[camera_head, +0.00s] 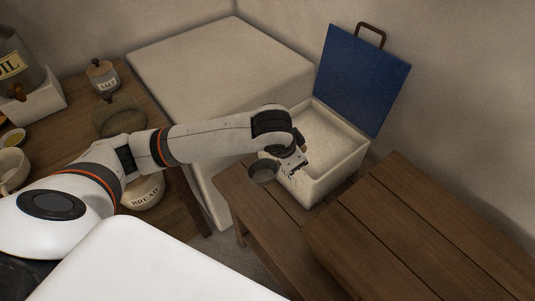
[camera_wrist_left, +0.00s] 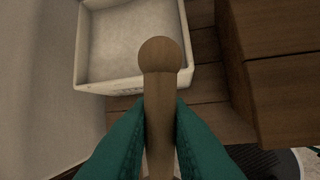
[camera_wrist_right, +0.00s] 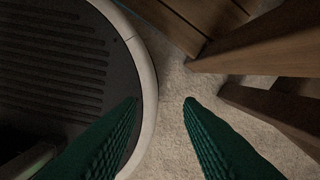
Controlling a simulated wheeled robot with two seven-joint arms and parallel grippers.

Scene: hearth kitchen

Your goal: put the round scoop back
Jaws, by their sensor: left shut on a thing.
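The round scoop (camera_head: 262,173) has a dark round bowl, seen in the head view just in front of the open bin. Its wooden handle with a rounded end (camera_wrist_left: 161,60) shows in the left wrist view. My left gripper (camera_head: 290,165) is shut on that handle, with a green finger on each side. The scoop's bowl is hidden in the left wrist view. The cream bin (camera_head: 330,182) stands on a wooden bench with pale contents and its blue lid (camera_head: 360,80) raised. My right gripper (camera_wrist_right: 160,103) is open and empty above the floor.
A large pale block (camera_head: 220,60) stands left of the bin. A wooden table (camera_head: 420,235) is close on the right. At far left, a counter holds a salt jar (camera_head: 102,77), an oil can (camera_head: 18,70) and a bread crock (camera_head: 143,193).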

